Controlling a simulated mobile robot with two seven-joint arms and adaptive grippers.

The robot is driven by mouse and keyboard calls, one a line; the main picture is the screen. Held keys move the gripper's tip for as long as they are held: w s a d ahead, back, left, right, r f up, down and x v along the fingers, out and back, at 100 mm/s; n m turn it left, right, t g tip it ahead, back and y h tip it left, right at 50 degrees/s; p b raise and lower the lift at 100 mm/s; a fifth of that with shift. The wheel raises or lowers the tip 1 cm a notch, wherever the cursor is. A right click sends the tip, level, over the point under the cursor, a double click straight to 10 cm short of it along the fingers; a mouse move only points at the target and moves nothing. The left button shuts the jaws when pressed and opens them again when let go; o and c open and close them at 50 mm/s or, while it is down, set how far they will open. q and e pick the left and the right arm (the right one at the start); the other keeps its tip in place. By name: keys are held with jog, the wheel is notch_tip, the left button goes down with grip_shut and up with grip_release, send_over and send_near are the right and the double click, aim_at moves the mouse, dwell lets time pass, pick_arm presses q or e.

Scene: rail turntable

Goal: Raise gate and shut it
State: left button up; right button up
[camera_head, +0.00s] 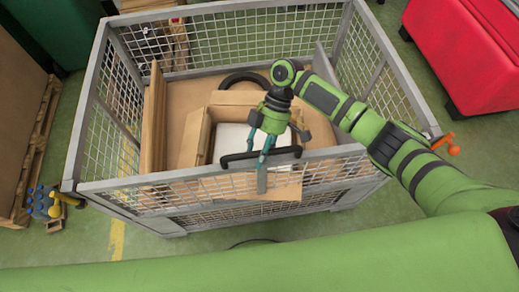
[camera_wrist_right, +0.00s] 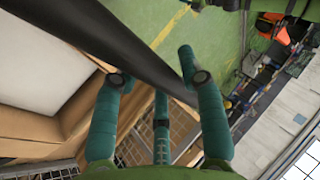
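The front gate (camera_head: 215,188) is a grey wire-mesh panel on the near side of a large mesh cage (camera_head: 90,110). It stands roughly upright, and I cannot tell whether it is fully latched. A black bar handle (camera_head: 236,160) runs along the gate's top middle. My right gripper (camera_head: 262,146) reaches down at this handle, its teal fingers spread. In the right wrist view the black bar (camera_wrist_right: 110,45) crosses diagonally between the spread fingers (camera_wrist_right: 155,75), which look open and not closed on it. My left gripper is out of view.
Inside the cage are an open cardboard box (camera_head: 196,140), a standing cardboard sheet (camera_head: 153,125) and a black ring (camera_head: 245,79). A red bin (camera_head: 470,50) stands at the right. A blue-and-yellow item (camera_head: 42,200) is at the left. Green floor shows around the cage.

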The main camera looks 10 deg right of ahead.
jog(key=shift+w, duration=0.2)
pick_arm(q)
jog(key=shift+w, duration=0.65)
pick_arm(e)
jog(key=v, duration=1.1)
jog(key=shift+w+r, duration=0.2)
jog(key=shift+r, duration=0.1)
jog(key=shift+s+d+f, duration=0.1)
jog(key=shift+d, duration=0.05)
